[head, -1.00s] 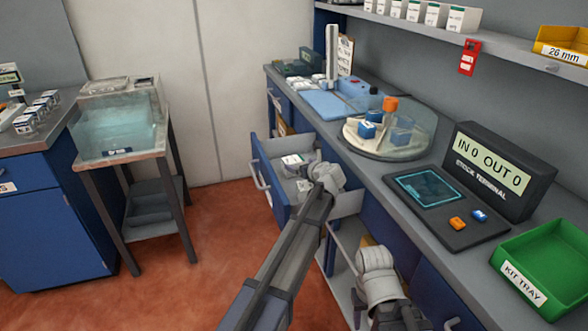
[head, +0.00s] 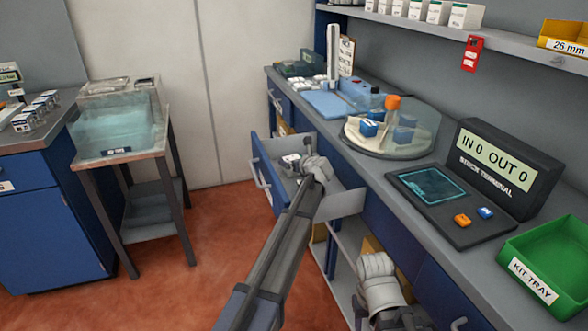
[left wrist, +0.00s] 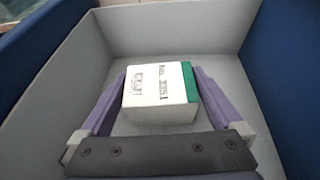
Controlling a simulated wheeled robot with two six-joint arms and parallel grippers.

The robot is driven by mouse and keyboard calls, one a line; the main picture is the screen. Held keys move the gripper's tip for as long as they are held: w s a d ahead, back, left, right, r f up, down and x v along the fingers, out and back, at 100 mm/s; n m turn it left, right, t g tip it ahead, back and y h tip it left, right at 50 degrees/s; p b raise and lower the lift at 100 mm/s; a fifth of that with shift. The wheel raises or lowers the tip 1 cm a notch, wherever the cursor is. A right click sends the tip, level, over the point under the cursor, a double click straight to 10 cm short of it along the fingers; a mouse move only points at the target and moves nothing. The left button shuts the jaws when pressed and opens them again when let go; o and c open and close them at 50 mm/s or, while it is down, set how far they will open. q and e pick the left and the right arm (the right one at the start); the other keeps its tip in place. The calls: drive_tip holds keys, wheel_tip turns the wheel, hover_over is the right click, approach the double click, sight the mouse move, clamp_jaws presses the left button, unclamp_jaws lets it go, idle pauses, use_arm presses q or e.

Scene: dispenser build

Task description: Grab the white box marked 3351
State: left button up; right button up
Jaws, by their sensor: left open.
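A white box with a green side (left wrist: 158,98) lies in the open drawer, label up. Small dark print on its top is too blurred to read for sure. In the left wrist view my left gripper (left wrist: 157,80) is open, with one purple finger on each side of the box. Narrow gaps seem to show beside the fingers. In the head view the box (head: 290,158) shows partly, and my left gripper (head: 297,165) reaches into the drawer and hides some of it. The fingers of my right gripper do not show.
The drawer (head: 340,205) stands open, with grey walls close around the gripper. The counter above holds a turntable (head: 375,145), a stock terminal (head: 505,170) and a green kit tray (head: 530,275). A side table (head: 122,155) stands left; floor between is clear.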

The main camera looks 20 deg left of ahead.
sight(294, 158)
use_arm(q)
drive_tip(key=shift+s, duration=0.1)
drive_tip(key=c, duration=1.2)
drive_tip(key=shift+r, duration=0.1)
drive_tip(key=shift+c, duration=0.2)
wheel_tip(294, 158, up, 10)
drive_tip(key=p, duration=1)
